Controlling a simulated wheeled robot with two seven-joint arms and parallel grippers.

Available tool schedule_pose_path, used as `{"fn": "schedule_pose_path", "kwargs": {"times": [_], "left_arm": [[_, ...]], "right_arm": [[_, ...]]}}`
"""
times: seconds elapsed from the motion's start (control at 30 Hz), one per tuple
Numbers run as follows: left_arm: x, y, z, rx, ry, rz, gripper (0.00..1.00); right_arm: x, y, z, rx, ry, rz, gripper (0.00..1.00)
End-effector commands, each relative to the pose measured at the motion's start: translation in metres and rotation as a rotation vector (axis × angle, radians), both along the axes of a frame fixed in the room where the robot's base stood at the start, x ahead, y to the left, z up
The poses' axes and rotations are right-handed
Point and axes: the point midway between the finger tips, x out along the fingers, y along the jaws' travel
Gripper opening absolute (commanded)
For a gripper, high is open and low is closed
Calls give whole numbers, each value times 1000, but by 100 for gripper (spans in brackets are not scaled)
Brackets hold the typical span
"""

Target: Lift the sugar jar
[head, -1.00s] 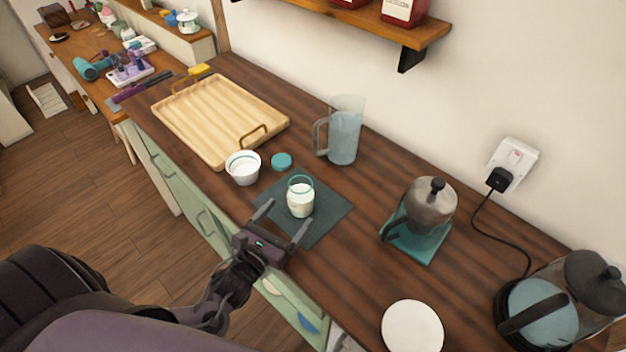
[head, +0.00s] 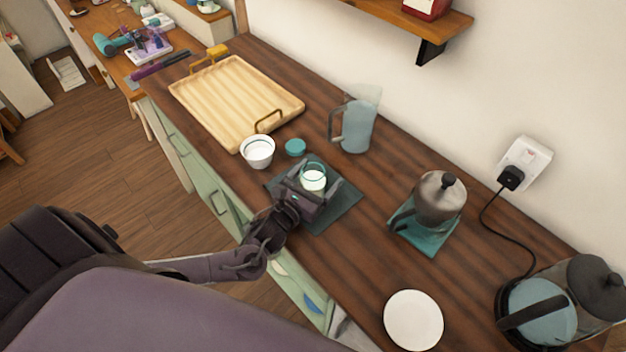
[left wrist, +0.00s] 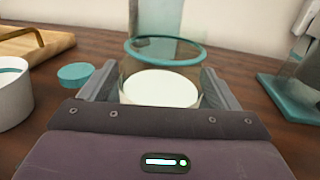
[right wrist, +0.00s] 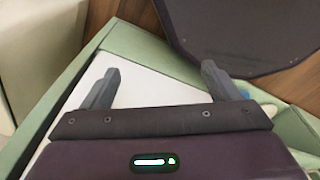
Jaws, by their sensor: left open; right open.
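The sugar jar (head: 313,178) is a small clear glass jar with a teal rim and white contents, upright on a dark mat (head: 343,205). My left gripper (head: 316,188) is open at the jar, with one finger on each side of it. In the left wrist view the jar (left wrist: 160,88) stands between the two fingers, and its lower part is hidden by the gripper body. A teal lid (head: 295,147) lies on the counter beside the mat. My right gripper (right wrist: 160,85) is open and empty in the right wrist view, away from the jar.
A white bowl (head: 257,152) stands near the mat, with a wooden tray (head: 235,100) behind it. A pitcher (head: 356,128), a moka pot (head: 440,200) on a teal base, a white plate (head: 413,320) and a kettle (head: 565,300) stand on the counter. Bare counter lies right of the mat.

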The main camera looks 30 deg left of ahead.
Motion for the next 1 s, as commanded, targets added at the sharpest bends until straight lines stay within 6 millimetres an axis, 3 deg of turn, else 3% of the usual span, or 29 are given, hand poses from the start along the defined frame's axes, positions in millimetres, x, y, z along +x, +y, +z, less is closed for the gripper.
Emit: {"fn": "schedule_pose_path", "kwargs": {"times": [0.07, 0.5, 1.0], "left_arm": [[0, 0, 0, 0, 0, 0, 83], [-1, 0, 0, 0, 0, 0, 26], [0, 0, 6, 0, -3, 0, 24]], "right_arm": [[0, -2, 0, -3, -1, 0, 83], [0, -6, 0, -7, 0, -2, 83], [-2, -5, 0, -7, 3, -1, 83]]}}
